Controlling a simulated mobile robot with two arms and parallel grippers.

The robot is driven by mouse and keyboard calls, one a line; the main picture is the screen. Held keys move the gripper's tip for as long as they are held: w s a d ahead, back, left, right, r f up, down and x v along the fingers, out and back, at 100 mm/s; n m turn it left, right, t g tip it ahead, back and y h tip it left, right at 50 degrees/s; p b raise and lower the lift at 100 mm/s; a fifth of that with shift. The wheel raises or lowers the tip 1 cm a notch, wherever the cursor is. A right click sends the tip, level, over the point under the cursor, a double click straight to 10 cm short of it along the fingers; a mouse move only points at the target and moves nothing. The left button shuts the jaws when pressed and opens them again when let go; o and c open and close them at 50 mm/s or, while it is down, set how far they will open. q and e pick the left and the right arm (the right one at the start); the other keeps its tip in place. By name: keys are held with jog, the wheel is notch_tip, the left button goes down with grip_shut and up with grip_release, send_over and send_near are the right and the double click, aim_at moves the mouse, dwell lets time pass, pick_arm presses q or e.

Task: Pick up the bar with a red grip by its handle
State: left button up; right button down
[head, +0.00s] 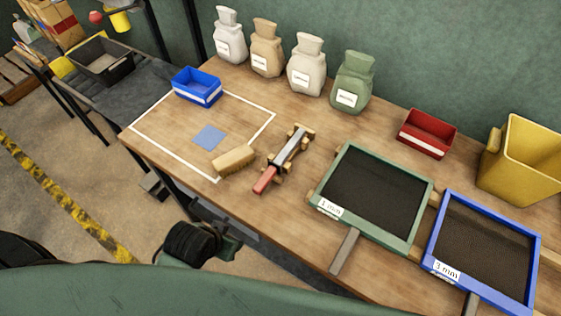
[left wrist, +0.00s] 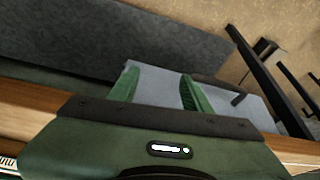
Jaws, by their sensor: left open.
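The bar with a red grip (head: 291,147) lies on small wooden supports near the middle of the table in the head view. Its red handle (head: 265,179) points toward the table's front edge, and its grey metal part points to the back. My left gripper (head: 222,243) is at the front of the table in the head view, apart from the bar and partly hidden by my body. In the left wrist view my left gripper (left wrist: 158,87) is open, with its green-padded fingers apart and nothing between them. The bar is not visible in that view. My right gripper is not in view.
A green-framed sieve (head: 427,201) and a blue-framed sieve (head: 533,262) are at right. A blue bin (head: 197,92), several sacks (head: 352,83), a red bin (head: 427,134) and a yellow bin (head: 520,165) stand farther back.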

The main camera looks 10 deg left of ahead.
pick_arm(q)
notch_tip(320, 180, up, 5)
jog(key=m+t+h, duration=0.2)
jog(key=t+h, duration=0.2)
jog(key=t, duration=0.4)
send_near(267, 174)
jog(key=f, duration=0.1)
jog(key=w+f, duration=0.1)
jog(key=shift+a+f, duration=0.15)
jog(key=shift+f, duration=0.25)
jog(key=shift+w+r, duration=0.3)
jog(key=shift+r, duration=0.05)
jog(key=shift+w+d+t, duration=0.2)
jog(key=shift+d+t, duration=0.05)
jog(key=shift+t, duration=0.05)
jog(key=x, duration=0.5)
jog(key=p+x, duration=0.1)
jog(key=x, duration=0.1)
jog(key=shift+w+d+r, duration=0.15)
jog(key=shift+d, duration=0.3)
grip_shut()
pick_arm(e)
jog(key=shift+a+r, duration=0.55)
pick_arm(q)
jog(key=shift+r, duration=0.1)
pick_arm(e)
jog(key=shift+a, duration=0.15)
